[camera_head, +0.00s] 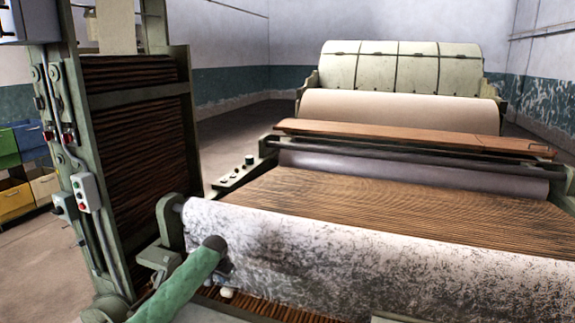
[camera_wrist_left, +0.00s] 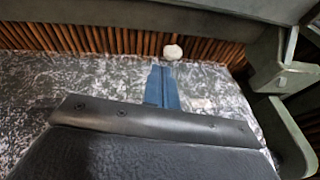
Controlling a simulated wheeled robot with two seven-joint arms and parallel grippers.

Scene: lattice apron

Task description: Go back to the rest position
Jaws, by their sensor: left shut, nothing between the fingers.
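My left arm comes in at the bottom left in a green sleeve, over the near edge of the lattice machine. My left gripper (camera_head: 224,268) is small and dark there, in front of the mottled grey-white roller (camera_head: 330,262). In the left wrist view its blue fingers (camera_wrist_left: 160,70) lie side by side, shut with nothing between them. A small white round piece (camera_wrist_left: 172,52) lies just beyond the fingertips; I cannot tell whether they touch. It also shows in the head view (camera_head: 227,293), below the gripper. My right gripper is not in view.
A tall green frame with brown slats (camera_head: 145,165) stands close on the left, with a switch box (camera_head: 86,190). The wide slatted lattice (camera_head: 400,212) stretches behind the roller. Coloured bins (camera_head: 15,200) stand at the far left. Open floor (camera_head: 235,125) shows behind the frame.

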